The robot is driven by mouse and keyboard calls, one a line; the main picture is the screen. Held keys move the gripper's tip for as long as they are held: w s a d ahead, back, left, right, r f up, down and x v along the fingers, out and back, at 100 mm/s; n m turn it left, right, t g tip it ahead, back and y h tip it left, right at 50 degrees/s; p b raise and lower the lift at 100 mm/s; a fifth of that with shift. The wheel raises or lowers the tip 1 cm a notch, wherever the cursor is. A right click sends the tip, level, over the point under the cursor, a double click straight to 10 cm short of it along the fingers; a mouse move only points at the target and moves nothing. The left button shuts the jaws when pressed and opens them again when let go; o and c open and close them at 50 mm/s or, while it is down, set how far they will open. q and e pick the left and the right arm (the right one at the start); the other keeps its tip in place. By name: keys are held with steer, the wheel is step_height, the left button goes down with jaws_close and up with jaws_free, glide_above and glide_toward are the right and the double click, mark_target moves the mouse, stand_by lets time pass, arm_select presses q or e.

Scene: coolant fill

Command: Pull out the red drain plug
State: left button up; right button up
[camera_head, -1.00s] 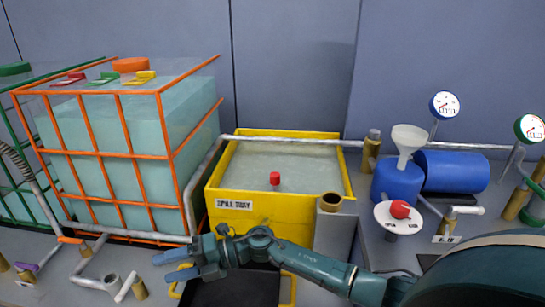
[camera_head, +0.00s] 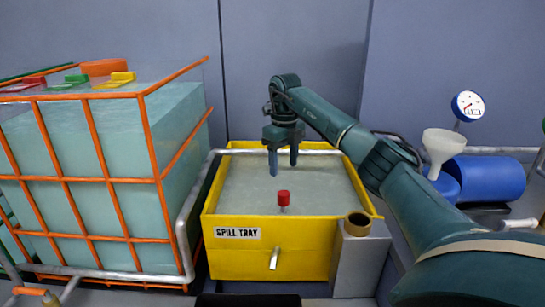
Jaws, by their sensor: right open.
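The red drain plug (camera_head: 283,198) stands upright in the yellow spill tray (camera_head: 265,264), near its front wall, on a short pale stem. The tray holds a grey-green liquid, and a label on its front reads "SPILL TRAY". My right gripper (camera_head: 283,168) is open and empty. It points down over the tray, above and behind the plug in the picture, with its fingers apart from the plug. My left gripper is not in view.
An orange-caged tank (camera_head: 147,140) stands close on the left. A grey post with a brass ring (camera_head: 357,224) stands at the tray's front right corner. A pale pipe (camera_head: 180,215) runs between tank and tray. A white funnel (camera_head: 443,146) and blue drum (camera_head: 490,178) are at right.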

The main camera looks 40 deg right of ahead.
mark_target(284, 201)
steer(key=shift+f, duration=0.5)
steer(key=f, duration=0.2)
steer(key=shift+s+f, duration=0.25)
steer(key=shift+f, duration=0.1)
step_height(284, 201, down, 9)
steer(key=shift+w+f+b, duration=0.1)
steer(key=shift+f+b, duration=0.1)
steer(key=shift+b, duration=0.45)
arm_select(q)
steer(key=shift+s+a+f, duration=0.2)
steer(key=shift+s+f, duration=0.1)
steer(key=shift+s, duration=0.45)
arm_select(e)
steer(key=shift+c, duration=0.5)
steer(key=c, duration=0.9)
steer(key=o, duration=0.4)
steer(key=shift+c, duration=1.4)
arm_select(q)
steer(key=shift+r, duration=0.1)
arm_select(e)
steer(key=shift+r, duration=0.1)
